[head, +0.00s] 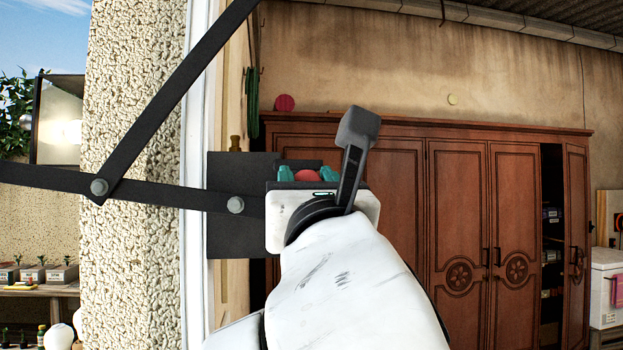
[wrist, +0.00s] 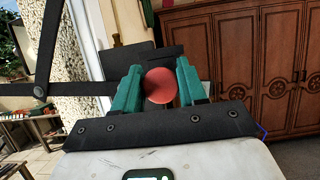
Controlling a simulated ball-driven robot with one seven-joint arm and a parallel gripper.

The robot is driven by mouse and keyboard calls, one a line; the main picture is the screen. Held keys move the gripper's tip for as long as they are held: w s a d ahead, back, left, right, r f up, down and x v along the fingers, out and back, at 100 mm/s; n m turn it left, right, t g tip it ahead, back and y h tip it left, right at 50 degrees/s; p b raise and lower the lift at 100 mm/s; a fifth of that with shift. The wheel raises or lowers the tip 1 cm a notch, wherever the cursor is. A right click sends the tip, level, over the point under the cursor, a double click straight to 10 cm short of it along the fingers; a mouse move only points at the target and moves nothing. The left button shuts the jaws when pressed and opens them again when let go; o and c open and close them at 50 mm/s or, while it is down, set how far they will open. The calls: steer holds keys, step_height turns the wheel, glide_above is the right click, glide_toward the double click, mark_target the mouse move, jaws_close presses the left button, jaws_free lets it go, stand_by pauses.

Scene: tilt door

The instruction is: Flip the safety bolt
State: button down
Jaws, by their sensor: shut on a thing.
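The safety bolt shows as a round red knob (wrist: 159,86) in the wrist view. The red also shows in the head view (head: 307,175), partly hidden by my white wrist. My gripper (wrist: 161,84) has teal fingers, one on each side of the red knob, shut on it. In the head view, the teal fingertips (head: 306,172) show just above my wrist. Behind them is a dark metal plate (head: 238,165) at the door frame, with black bars (head: 150,195) bolted to it. What lies behind the knob is hidden.
A pale door frame (head: 200,150) and rough stone wall (head: 135,150) stand on the left. A large brown wooden wardrobe (head: 460,210) fills the right, one door ajar. A low table with plants (head: 40,285) is outside at far left.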

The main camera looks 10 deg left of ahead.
steer(key=c, duration=0.7)
jaws_free()
steer(key=shift+s+d+r, duration=0.1)
steer(key=shift+d, duration=0.05)
steer(key=b+v, duration=0.3)
steer(key=v, duration=0.8)
steer(key=shift+r, duration=0.1)
